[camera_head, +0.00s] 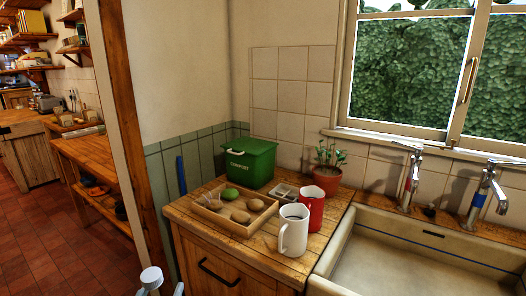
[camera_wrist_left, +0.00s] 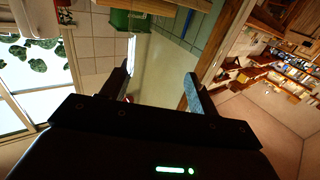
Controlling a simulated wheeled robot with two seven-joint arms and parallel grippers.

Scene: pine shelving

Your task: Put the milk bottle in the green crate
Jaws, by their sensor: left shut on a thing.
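My left gripper (camera_head: 160,289) shows only in part at the bottom edge of the head view. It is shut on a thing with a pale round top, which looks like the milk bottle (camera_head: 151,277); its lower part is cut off. In the left wrist view the fingers (camera_wrist_left: 158,85) stand apart, and the bottle is not clear between them. The only green container in view is a green box (camera_head: 249,162) lettered COMPOST, at the back of the wooden counter. It also shows in the left wrist view (camera_wrist_left: 128,20). I see no other green crate. My right gripper is not in view.
A shallow wooden tray (camera_head: 263,217) with several roundish items lies before the green box. A white jug (camera_head: 293,232), a red jug (camera_head: 312,207) and a potted plant (camera_head: 327,178) stand right of it. A sink (camera_head: 420,255) with two taps is at the right.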

